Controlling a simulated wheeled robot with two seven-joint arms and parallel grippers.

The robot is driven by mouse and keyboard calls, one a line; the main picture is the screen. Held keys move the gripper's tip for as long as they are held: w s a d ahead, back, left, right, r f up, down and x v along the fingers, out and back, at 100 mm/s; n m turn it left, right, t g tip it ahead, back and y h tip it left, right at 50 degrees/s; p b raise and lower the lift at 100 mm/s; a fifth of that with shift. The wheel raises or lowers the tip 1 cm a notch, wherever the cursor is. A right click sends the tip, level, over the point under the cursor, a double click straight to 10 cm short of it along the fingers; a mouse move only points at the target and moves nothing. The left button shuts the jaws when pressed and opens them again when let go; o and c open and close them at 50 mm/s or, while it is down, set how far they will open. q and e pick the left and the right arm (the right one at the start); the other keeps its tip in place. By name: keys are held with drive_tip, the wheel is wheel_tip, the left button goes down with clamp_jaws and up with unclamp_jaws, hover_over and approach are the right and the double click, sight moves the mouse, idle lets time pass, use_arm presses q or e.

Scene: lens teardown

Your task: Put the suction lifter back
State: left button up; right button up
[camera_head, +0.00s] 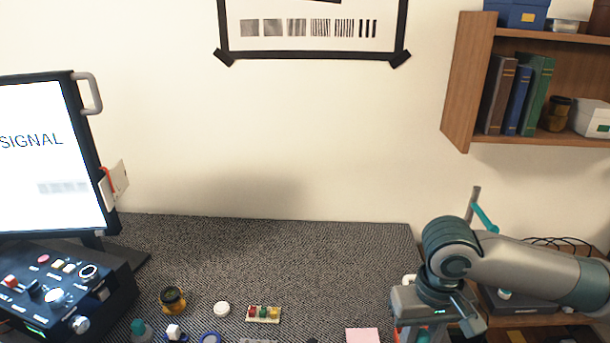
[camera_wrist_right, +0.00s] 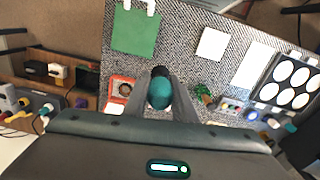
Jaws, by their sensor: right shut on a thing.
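My right gripper (camera_wrist_right: 160,88) is shut on a rounded teal bulb with a dark end, which looks like the suction lifter (camera_wrist_right: 160,95). In the wrist view the bulb sits between the two grey fingers, above the dark textured mat. In the head view the right gripper's wrist hangs at the bottom right, and its fingers and the lifter are hidden or cut off there. I cannot make out a holder for the lifter for certain. My left gripper is not in view.
An orange-red square piece with a round part (camera_wrist_right: 123,90) lies left of the fingers. A green sheet (camera_wrist_right: 137,32), a white sheet (camera_wrist_right: 212,43) and a black tray of white discs (camera_wrist_right: 269,96) lie around. An amber jar (camera_head: 173,300) and a control box (camera_head: 100,275) stand left.

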drive_tip(key=shift+s+m, duration=0.3)
drive_tip(key=shift+s, duration=0.1)
